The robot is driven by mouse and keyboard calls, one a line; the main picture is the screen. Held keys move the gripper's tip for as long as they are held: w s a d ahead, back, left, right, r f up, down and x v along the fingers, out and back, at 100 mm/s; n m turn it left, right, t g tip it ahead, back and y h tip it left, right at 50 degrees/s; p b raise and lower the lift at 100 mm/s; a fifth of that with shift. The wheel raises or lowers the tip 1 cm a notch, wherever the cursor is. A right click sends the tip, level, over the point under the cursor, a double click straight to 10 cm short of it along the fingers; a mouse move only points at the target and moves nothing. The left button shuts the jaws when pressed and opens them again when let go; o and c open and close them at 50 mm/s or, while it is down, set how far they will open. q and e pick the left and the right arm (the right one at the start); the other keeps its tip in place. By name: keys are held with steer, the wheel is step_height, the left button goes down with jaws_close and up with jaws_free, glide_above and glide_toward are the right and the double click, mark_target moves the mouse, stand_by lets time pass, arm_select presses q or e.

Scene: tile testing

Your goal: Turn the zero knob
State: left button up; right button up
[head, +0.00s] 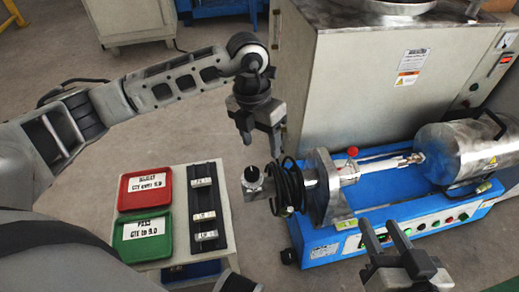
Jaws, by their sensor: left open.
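A blue-based test machine (324,236) stands at the right, with a metal clamp block and a silver motor-like cylinder on top. A small red ball knob (352,151) sticks up near its middle. A silver end piece with a dark cap (251,176) sits at its left end, beside coiled black cable. Small knobs and buttons (436,224) line its front panel. I cannot tell which one is the zero knob. My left gripper (261,147) is open, pointing down just above the dark-capped end piece, apart from it. My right gripper (379,226) is open and empty in front of the machine.
A small table (228,236) at the lower left holds a red tray (145,204), a green tray (143,255) and a black rack (208,220) with several labelled tiles. A large grey cabinet (350,90) stands behind the machine. Floor shows between the table and machine.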

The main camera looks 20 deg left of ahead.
mark_target(252, 172)
arm_select(q)
steer(key=shift+n+y, duration=0.4)
steer(key=shift+y, duration=0.4)
steer(key=a+f+b, duration=0.1)
steer(key=f, duration=0.4)
steer(key=w+a+f+b, duration=0.1)
steer(key=f+b, duration=0.1)
steer(key=f, duration=0.3)
steer(key=w+a+f+b, duration=0.1)
steer(key=f+b, duration=0.1)
steer(key=f, duration=0.3)
steer(key=shift+a, duration=0.2)
steer(key=shift+f, duration=0.25)
arm_select(e)
steer(key=shift+w+a+r+m+t+y, duration=0.2)
steer(key=shift+a+r+m+t+y, duration=0.1)
steer(key=shift+a+r+m+y, duration=0.15)
steer(key=shift+w+a+r+m+t+y, duration=0.15)
steer(key=shift+a+r+m+t+y, duration=0.2)
steer(key=shift+m+y, duration=0.2)
arm_select(q)
steer(key=c, duration=1)
arm_select(e)
steer(key=shift+f, duration=0.1)
